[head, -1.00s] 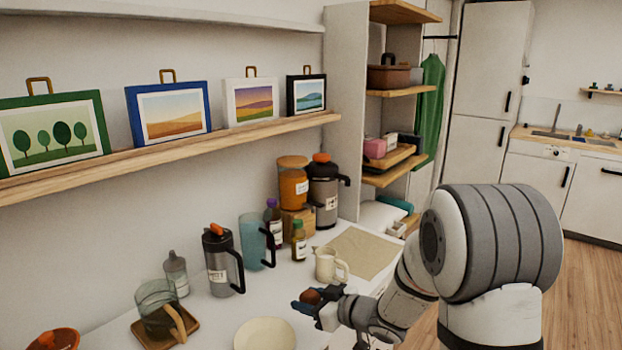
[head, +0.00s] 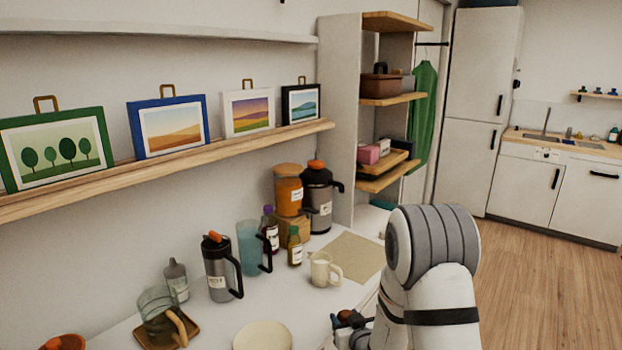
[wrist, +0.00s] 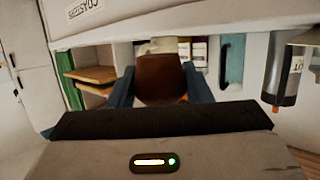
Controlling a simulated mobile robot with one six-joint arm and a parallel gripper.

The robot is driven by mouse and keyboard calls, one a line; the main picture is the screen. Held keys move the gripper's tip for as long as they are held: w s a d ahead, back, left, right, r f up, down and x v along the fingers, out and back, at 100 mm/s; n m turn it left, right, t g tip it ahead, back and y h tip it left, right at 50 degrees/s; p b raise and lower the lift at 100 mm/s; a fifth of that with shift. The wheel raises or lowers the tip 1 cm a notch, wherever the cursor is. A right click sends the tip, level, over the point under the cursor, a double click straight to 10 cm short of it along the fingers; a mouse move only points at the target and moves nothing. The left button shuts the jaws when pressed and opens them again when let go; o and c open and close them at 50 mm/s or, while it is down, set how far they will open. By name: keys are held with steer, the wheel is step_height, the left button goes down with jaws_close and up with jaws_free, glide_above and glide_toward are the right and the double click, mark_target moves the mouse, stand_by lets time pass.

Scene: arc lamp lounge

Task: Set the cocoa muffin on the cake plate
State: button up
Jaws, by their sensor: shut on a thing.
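The cocoa muffin (wrist: 161,78) is a dark brown lump between the two blue fingers of my gripper (wrist: 160,88) in the wrist view. My gripper is shut on it. In the head view my gripper (head: 345,319) is low in the picture, at the counter's front side, with the muffin only a small dark brown patch. The pale cream round plate (head: 262,336) lies on the counter to the left of my gripper, cut by the lower frame edge. Its visible top is empty. The muffin is apart from the plate.
A cream mug (head: 322,270) stands behind my gripper by a beige mat (head: 350,252). A dark flask (head: 219,268), a blue pitcher (head: 249,247) and bottles stand along the back. A glass jug (head: 158,312) on a wooden tray is left of the plate.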

steer(key=s+d+f+m+h, duration=0.1)
steer(key=s+d+m+h, duration=0.2)
steer(key=s+d, duration=0.2)
steer(key=shift+s+d+f+h+p, duration=0.2)
steer(key=shift+s+d+h+p, duration=0.1)
steer(key=shift+s+p, duration=0.1)
